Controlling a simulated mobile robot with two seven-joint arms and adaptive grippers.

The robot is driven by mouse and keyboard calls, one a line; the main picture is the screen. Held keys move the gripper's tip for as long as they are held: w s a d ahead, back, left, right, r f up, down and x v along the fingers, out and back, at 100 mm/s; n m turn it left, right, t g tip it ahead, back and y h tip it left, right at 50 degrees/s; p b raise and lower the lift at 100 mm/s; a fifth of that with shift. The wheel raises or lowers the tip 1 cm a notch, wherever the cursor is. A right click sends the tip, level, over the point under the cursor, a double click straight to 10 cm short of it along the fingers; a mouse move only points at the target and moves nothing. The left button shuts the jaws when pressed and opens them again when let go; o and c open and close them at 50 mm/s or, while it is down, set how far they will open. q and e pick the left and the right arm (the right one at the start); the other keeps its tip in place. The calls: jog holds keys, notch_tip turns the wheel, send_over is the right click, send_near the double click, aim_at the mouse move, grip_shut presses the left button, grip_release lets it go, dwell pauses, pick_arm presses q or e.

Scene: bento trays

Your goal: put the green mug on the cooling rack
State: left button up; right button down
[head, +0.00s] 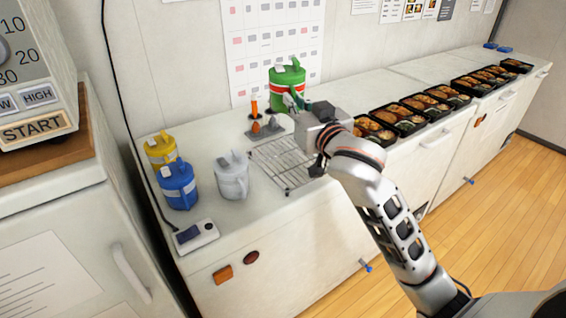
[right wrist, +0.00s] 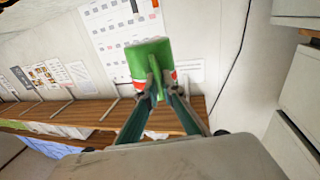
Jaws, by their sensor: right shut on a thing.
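The green mug (head: 287,78), with a red and white band and a lid, is at the back of the counter near the wall calendar. My right gripper (head: 298,101) is shut on its handle; the right wrist view shows the fingers (right wrist: 157,92) closed at the handle of the green mug (right wrist: 149,58). The mug looks roughly upright, but its height above the counter is hard to judge. The wire cooling rack (head: 283,168) lies on the counter in front of the mug, empty where it shows, its right side partly hidden by my wrist. My left gripper is not in view.
A grey mug (head: 232,178) stands close left of the rack, with a blue mug (head: 177,186) and yellow mug (head: 160,149) farther left. A small stand with orange items (head: 255,128) is behind the rack. Several bento trays (head: 410,121) line the counter at right.

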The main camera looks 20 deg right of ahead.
jog(key=shift+w+a+r, duration=0.15)
jog(key=shift+w+r, duration=0.05)
jog(key=shift+r, duration=0.3)
jog(key=shift+w+a+r, duration=0.15)
jog(key=shift+r, duration=0.3)
notch_tip(320, 180, down, 16)
jog(key=b, duration=0.4)
jog(key=shift+r, duration=0.25)
notch_tip(320, 180, down, 4)
jog(key=shift+w+f+b, duration=0.1)
jog(key=shift+b, duration=0.8)
jog(key=shift+f, duration=0.1)
jog(key=c, duration=2.2)
grip_release()
jog(key=shift+f, duration=0.1)
